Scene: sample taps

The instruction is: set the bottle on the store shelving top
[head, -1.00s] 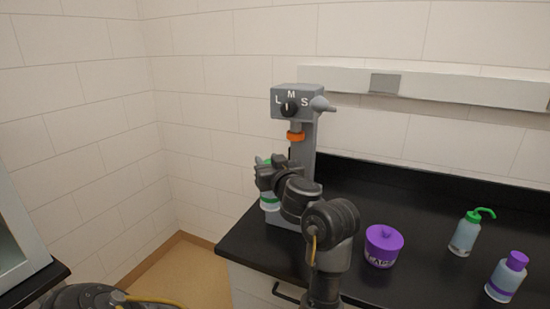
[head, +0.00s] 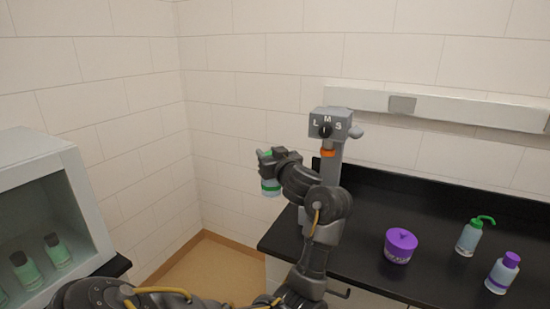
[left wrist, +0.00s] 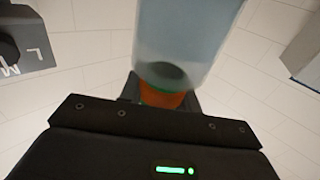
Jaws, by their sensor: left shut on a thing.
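My left gripper (head: 268,167) is shut on a pale bottle (head: 270,187) with green bands. It holds the bottle upright, in the air, left of the grey tap unit and beyond the counter's left end in the head view. The gripper covers the bottle's middle. The bottle's pale, see-through body (left wrist: 190,30) also fills the top middle of the left wrist view. The store shelving (head: 40,150), a pale grey open-fronted cabinet, stands at the far left. The visible part of its top is bare. My right gripper is not in view.
The grey tap unit (head: 331,121) with an L-M-S dial stands on the black counter (head: 385,200). A purple tub (head: 400,246), a green-nozzled bottle (head: 469,237) and a purple-capped bottle (head: 503,272) stand to the right. Green-capped bottles (head: 57,252) stand inside the shelving.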

